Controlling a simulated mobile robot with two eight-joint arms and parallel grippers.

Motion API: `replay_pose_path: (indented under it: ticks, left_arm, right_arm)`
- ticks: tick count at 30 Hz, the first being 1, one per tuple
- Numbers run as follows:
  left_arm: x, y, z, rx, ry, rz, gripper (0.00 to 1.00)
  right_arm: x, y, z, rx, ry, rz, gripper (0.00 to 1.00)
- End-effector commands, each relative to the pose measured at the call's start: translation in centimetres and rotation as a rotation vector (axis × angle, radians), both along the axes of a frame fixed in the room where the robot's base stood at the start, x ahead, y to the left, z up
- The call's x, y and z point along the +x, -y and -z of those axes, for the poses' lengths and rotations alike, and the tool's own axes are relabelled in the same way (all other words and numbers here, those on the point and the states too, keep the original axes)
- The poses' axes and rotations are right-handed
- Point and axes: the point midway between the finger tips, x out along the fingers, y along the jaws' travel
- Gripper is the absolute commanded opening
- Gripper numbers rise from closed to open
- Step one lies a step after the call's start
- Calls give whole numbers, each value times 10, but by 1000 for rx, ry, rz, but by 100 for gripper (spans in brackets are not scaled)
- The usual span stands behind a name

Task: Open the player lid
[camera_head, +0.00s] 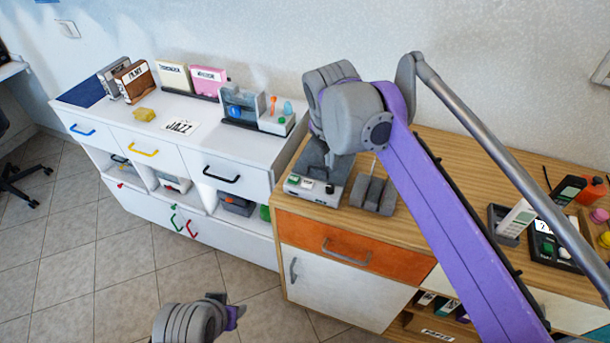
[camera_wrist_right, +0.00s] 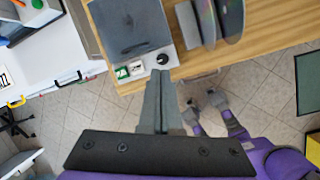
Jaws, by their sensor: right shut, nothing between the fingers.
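The player (camera_head: 311,190) is a light grey box on the wooden cabinet top, with a green button and a dark knob on its front strip. In the right wrist view, its dark grey lid (camera_wrist_right: 130,25) looks flat and closed over the box (camera_wrist_right: 147,68). My right gripper (camera_wrist_right: 157,78) is shut and empty, its fingertips by the player's front edge near the knob; I cannot tell if they touch. In the head view my wrist hides much of the lid and the fingertips. My left gripper (camera_head: 232,312) hangs low over the floor; its jaws are unclear.
A grey disc rack (camera_head: 373,194) stands close to the player's right; discs (camera_wrist_right: 230,18) show in the wrist view. The orange drawer (camera_head: 335,246) is below. A white cabinet (camera_head: 203,150) with boxes stands left. Phones (camera_head: 517,219) stand at the right end.

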Motion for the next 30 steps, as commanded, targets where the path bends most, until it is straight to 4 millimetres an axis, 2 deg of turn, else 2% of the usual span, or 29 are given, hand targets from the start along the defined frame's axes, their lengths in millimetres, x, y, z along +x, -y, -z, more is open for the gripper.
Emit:
replay_pose_path:
  ticks: [1,3,8,14,24,30]
  left_arm:
    - [0,0,8,0,-3,0,50]
    - [-1,0,13,0,-4,0,50]
    - [-1,0,17,0,-5,0,50]
    - [-1,0,21,0,-7,0,50]
    - [-1,0,33,0,-11,0,50]
    - [-1,0,36,0,-12,0,50]
  right_arm:
    - [9,-13,5,-37,-13,-105,0]
    - [18,-25,5,-83,-25,-231,0]
    - [26,-38,6,-138,-41,-379,0]
    - [32,-37,25,-144,-43,-396,0]
    - [50,-31,83,-143,-42,-393,0]
    - [54,-30,98,-142,-41,-395,0]
